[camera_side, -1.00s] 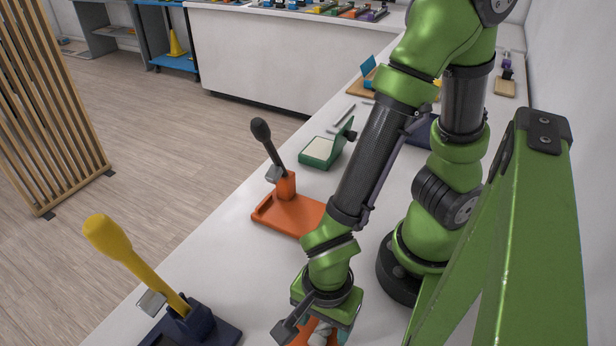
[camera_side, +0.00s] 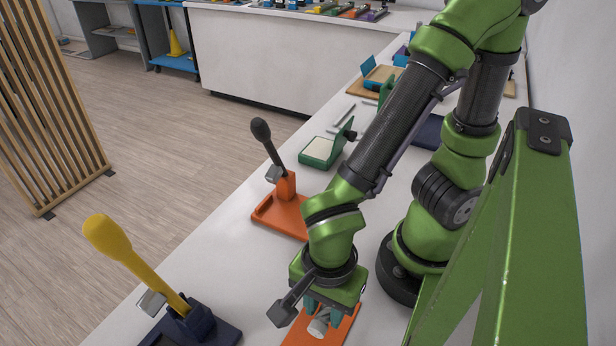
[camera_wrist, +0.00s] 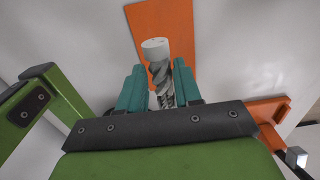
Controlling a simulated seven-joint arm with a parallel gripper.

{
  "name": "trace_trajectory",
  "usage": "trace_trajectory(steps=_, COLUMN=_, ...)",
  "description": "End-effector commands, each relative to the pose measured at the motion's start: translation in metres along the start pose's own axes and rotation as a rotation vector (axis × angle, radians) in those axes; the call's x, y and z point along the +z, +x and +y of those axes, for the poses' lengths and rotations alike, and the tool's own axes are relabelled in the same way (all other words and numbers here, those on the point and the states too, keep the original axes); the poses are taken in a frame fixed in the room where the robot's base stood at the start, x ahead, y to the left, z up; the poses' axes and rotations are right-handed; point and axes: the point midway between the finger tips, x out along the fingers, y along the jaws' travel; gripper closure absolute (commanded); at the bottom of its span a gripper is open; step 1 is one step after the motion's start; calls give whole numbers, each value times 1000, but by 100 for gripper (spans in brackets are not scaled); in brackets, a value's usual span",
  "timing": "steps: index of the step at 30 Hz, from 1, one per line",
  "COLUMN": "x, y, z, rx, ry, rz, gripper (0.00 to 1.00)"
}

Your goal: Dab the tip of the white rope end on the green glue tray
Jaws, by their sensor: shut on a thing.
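The white rope end (camera_wrist: 161,75) is a short twisted grey-white piece with a smooth white cap at its tip, held between my gripper's teal fingers (camera_wrist: 160,68). It also shows below my wrist in the side view (camera_side: 319,325). In the wrist view the capped tip sticks out past the fingers over a flat orange plate (camera_wrist: 165,22). I cannot tell how high above the plate it is. The green glue tray (camera_side: 316,160), with a pale pad and an upright arm with a dark knob, sits farther back on the bench, well apart from my gripper.
An orange stand (camera_side: 277,218) with a black-tipped lever stands between my gripper and the tray, to the left. A navy stand (camera_side: 205,328) with a yellow-handled lever is at front left. Metal rods (camera_side: 343,115) lie behind the tray. A green frame (camera_side: 520,230) rises at right.

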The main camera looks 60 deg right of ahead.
Motion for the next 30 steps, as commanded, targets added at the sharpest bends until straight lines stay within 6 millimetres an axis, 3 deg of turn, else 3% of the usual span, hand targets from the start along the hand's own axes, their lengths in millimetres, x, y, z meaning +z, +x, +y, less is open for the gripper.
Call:
trace_trajectory(steps=11, x=1, y=-67, z=-1, rx=-6, ry=3, rz=-16, gripper=97)
trace_trajectory(steps=25, x=0, y=-211, z=-1, rx=-8, ry=2, rz=-96, gripper=97)
trace_trajectory(steps=30, x=-8, y=-212, z=-34, rx=0, ry=-10, rz=-151, gripper=97)
